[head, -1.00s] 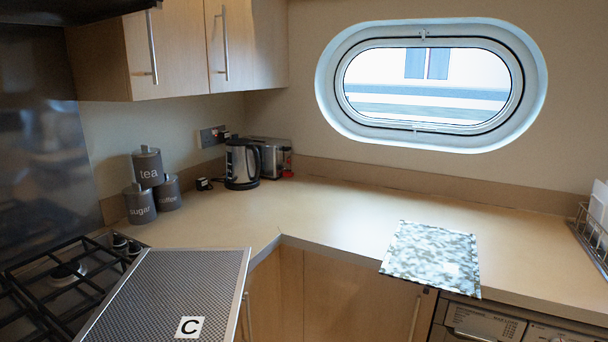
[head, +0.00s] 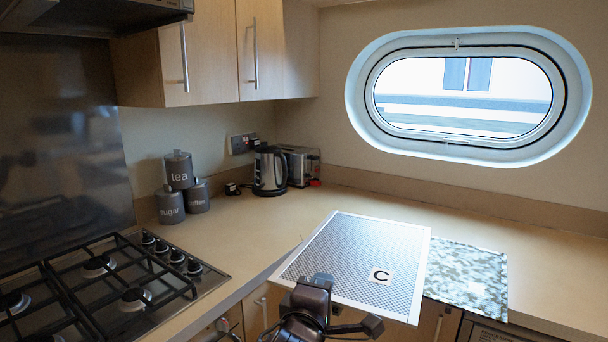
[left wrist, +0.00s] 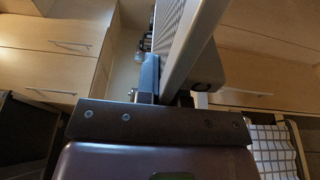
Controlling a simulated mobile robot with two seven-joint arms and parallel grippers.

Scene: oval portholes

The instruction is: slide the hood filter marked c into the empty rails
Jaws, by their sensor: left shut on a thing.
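The hood filter marked c (head: 352,262) is a flat grey mesh panel with a pale metal frame and a white C label. It is held tilted in front of the worktop, in the lower middle of the head view. My left gripper (head: 335,310) is shut on its near edge. In the left wrist view the filter's frame (left wrist: 190,70) rises between the fingers (left wrist: 175,88). The cooker hood (head: 95,14) shows only in part at the top left; its underside and the empty rails cannot be made out. My right gripper is out of view.
A black gas hob (head: 110,285) lies under the hood. Canisters (head: 180,185), a kettle (head: 268,171) and a toaster (head: 300,164) stand at the back. A patterned mat (head: 468,278) lies right of the filter. Wall cupboards (head: 200,55) adjoin the hood.

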